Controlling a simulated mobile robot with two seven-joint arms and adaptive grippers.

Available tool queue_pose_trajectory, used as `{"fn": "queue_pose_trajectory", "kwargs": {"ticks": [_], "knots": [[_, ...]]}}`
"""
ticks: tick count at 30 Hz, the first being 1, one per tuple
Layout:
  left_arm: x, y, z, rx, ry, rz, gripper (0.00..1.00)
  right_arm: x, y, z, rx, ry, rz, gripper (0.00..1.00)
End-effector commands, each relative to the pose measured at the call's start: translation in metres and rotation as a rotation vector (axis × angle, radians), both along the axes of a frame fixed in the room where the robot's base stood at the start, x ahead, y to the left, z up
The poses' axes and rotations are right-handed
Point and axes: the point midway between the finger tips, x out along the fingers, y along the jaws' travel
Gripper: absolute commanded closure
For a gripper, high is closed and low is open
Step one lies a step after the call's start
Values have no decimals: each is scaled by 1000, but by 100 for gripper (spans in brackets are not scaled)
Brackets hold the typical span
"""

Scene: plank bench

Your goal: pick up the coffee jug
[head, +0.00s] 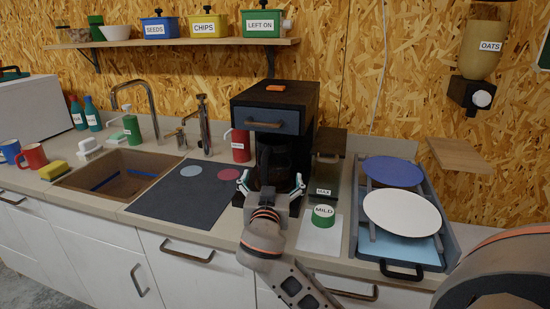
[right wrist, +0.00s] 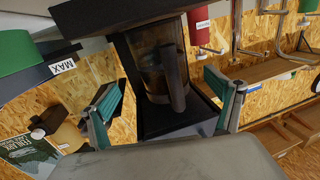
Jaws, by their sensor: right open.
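The coffee jug (head: 275,162) stands inside the dark coffee machine (head: 300,103), under its drawer front. It is dark glass, and my gripper covers its lower part in the head view. In the right wrist view the jug (right wrist: 153,70) shows a dark upright handle (right wrist: 174,80) facing the gripper. My right gripper (head: 271,184) is open in front of the machine. Its two fingers (right wrist: 164,105) spread to either side of the jug and handle, and nothing is held. I cannot tell if they touch the jug. My left gripper is not in view.
A dark mat (head: 165,200) left of my right gripper is mostly clear, with two small discs.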

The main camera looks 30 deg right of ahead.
Motion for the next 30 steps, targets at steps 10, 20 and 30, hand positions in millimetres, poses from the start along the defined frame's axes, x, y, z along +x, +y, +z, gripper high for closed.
{"fn": "queue_pose_trajectory", "kwargs": {"ticks": [10, 20, 30], "knots": [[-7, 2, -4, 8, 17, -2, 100, 25, -19, 4, -2, -5, -1, 10], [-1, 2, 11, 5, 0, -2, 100, 58, -44, 5, -3, -4, -2, 10], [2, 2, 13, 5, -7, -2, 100, 62, -47, 3, 1, -3, -1, 15]]}}
